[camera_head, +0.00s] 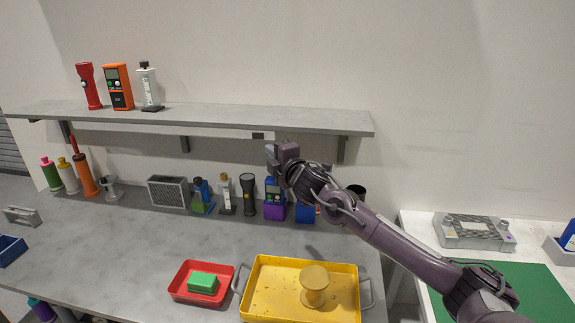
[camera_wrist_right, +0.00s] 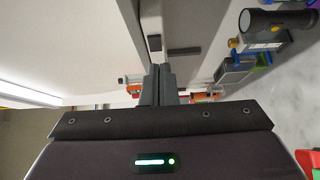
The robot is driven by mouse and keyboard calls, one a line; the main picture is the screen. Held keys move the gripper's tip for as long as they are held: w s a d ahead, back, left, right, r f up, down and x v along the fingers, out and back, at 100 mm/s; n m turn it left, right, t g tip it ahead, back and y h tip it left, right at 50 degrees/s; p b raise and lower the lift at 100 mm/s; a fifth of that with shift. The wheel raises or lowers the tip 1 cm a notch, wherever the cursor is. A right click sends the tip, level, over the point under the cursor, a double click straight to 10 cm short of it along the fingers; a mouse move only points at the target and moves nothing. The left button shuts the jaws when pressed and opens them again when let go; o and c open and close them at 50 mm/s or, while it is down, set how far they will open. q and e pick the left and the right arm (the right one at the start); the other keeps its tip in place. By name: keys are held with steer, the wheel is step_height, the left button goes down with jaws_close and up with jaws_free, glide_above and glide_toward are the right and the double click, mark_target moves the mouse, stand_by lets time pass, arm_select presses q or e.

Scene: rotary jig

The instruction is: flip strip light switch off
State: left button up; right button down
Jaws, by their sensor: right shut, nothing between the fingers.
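A small dark switch box (camera_head: 258,135) with a light patch sits at the front edge of the grey wall shelf (camera_head: 190,118), right of its middle. I take it for the strip light switch; its rocker position is too small to tell. My right gripper (camera_head: 279,154) is shut and empty, just below and right of the box in the head view. In the right wrist view the shut fingertips (camera_wrist_right: 158,70) point toward the shelf edge, with small dark pieces close ahead. Contact cannot be told. My left gripper is not in view.
A red flashlight (camera_head: 89,86), an orange meter (camera_head: 118,87) and a white bottle (camera_head: 149,86) stand on the shelf. Several tools line the bench's back below. A red tray (camera_head: 176,296) and a yellow tray (camera_head: 252,307) sit in front. The bench's middle is clear.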

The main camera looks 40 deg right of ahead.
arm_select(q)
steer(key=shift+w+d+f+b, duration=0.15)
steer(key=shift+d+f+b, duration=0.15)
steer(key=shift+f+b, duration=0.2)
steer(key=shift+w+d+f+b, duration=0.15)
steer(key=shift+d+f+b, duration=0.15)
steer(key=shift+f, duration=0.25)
arm_select(e)
steer(key=s, duration=0.6)
steer(key=shift+s+a+r, duration=0.25)
steer(key=shift+s+r, duration=0.05)
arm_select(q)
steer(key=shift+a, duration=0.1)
